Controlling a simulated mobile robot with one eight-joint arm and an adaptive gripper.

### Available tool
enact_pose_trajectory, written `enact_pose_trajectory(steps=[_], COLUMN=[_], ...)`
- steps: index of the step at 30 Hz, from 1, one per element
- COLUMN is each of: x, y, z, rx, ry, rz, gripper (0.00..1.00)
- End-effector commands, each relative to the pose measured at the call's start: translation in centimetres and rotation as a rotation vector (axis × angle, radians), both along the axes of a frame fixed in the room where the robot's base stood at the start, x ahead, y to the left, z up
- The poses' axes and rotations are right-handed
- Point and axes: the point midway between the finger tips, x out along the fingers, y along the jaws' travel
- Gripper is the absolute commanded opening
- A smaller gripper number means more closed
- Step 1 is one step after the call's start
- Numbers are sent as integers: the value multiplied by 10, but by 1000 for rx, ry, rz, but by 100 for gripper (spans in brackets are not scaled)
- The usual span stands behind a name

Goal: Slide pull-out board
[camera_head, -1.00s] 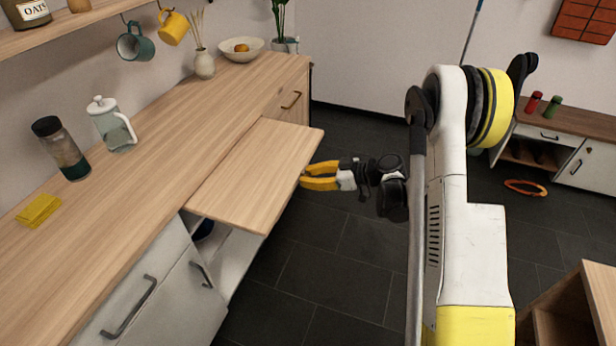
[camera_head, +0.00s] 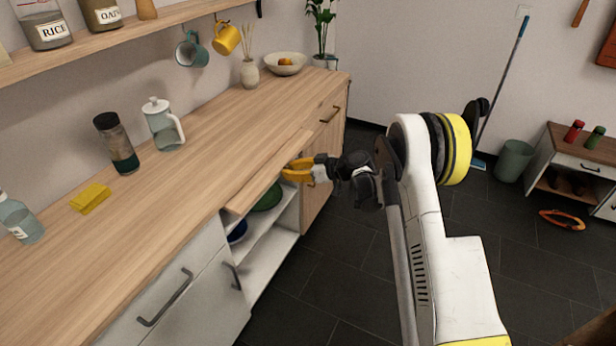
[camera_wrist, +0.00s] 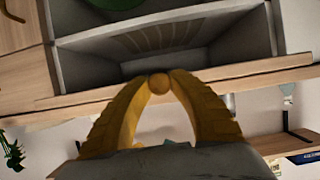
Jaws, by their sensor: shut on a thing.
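The wooden pull-out board (camera_head: 262,178) sticks out only a narrow strip from under the counter's front edge in the head view. My gripper (camera_head: 288,172) is at the board's front edge, with yellow fingers. In the wrist view, my gripper (camera_wrist: 160,84) has its fingertips closed around a small round wooden knob (camera_wrist: 159,84) on the front edge of the board (camera_wrist: 240,75). The board's inner part is hidden in the counter.
Below the board is an open shelf (camera_head: 262,240) with a green bowl (camera_head: 267,197) and a blue bowl (camera_head: 237,232).

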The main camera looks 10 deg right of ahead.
Motion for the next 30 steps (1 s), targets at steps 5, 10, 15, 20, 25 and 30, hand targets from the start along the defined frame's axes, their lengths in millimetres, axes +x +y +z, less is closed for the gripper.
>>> enact_pose_trajectory(steps=[5, 10, 15, 20, 25, 30], x=[11, 15, 15, 15, 15, 14], y=[16, 20, 20, 20, 20, 19], z=[0, 0, 0, 0, 0, 0], rx=[0, 1, 1, 1, 1, 0], ry=[0, 0, 1, 1, 1, 0], rz=[1, 0, 0, 0, 0, -1], gripper=[0, 0, 0, 36, 48, 48])
